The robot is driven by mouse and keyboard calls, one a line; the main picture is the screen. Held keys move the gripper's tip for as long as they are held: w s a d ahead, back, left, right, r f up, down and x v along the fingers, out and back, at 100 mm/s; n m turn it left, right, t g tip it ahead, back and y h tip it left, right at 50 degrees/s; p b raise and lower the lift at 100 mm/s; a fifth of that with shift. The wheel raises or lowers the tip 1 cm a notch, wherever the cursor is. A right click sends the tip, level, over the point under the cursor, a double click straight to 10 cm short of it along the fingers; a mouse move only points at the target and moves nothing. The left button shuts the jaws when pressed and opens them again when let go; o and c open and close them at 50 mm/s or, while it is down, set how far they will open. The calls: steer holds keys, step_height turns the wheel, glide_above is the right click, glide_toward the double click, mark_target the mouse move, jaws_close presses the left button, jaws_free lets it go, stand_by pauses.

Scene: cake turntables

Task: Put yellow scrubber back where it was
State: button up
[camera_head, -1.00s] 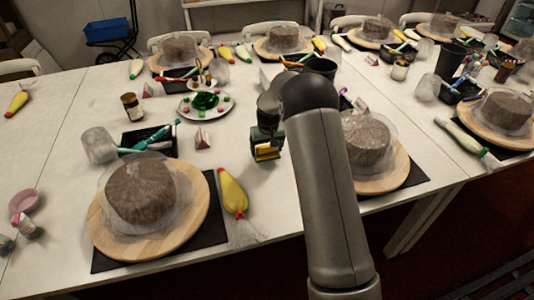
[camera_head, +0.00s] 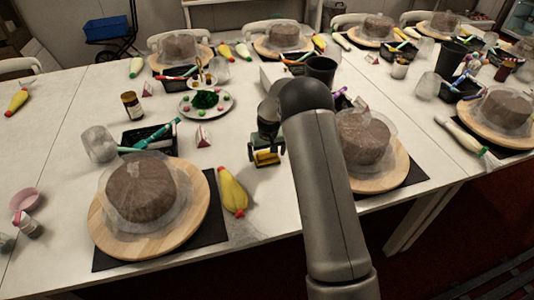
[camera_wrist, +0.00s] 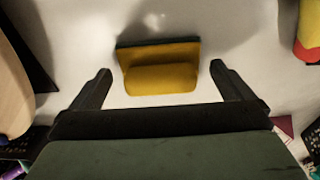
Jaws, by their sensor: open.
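The yellow scrubber (camera_head: 267,158) has a dark backing and appears to rest on the white table, right of the yellow piping bag. In the wrist view the scrubber (camera_wrist: 160,78) lies between and slightly beyond the two fingertips. My gripper (camera_head: 266,152) is open above it. In the wrist view both fingers of my gripper (camera_wrist: 160,70) are spread, with a gap on each side of the scrubber. The scrubber's underside is hidden.
A yellow piping bag (camera_head: 233,192) lies to the left. Covered cakes on boards stand at left (camera_head: 140,188) and right (camera_head: 364,138). A plate of sweets (camera_head: 187,106) and a small carton (camera_head: 203,136) are behind. Bare table surrounds the scrubber.

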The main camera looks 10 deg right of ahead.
mark_target(268, 161)
step_height(268, 161, up, 12)
steer(key=s+f+b, duration=0.1)
steer(key=s+r, duration=0.5)
steer(key=s, duration=0.4)
steer(key=s+r, duration=0.5)
steer(key=s, duration=0.3)
steer(key=s+f+g, duration=0.1)
steer(key=s, duration=2.3)
steer(key=shift+a+f+m, duration=0.35)
steer(key=shift+a+m, duration=0.05)
